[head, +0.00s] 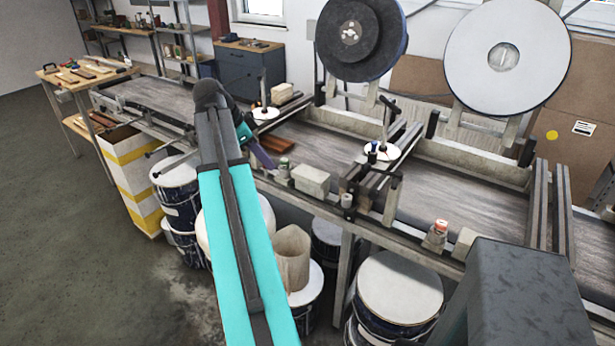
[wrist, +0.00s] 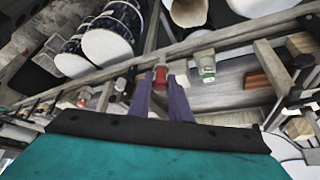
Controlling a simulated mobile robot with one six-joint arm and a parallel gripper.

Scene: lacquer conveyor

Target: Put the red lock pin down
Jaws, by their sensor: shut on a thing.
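The red lock pin (wrist: 161,75) shows in the wrist view as a small red piece between my fingertips. My gripper (wrist: 161,84) is shut on it, with its two purple-grey fingers on either side. The pin is over or close to the conveyor's near rail; I cannot tell whether it touches anything. In the head view my gripper (head: 265,160) is above the near edge of the conveyor, and the pin cannot be made out there.
The long conveyor (head: 460,215) runs across the view. A pale block (head: 311,179) stands on its near ledge. Reddish-brown boards (head: 277,143) lie on the belt behind my gripper. A red-topped container (head: 436,235) stands farther right. Lidded drums (head: 400,287) stand below.

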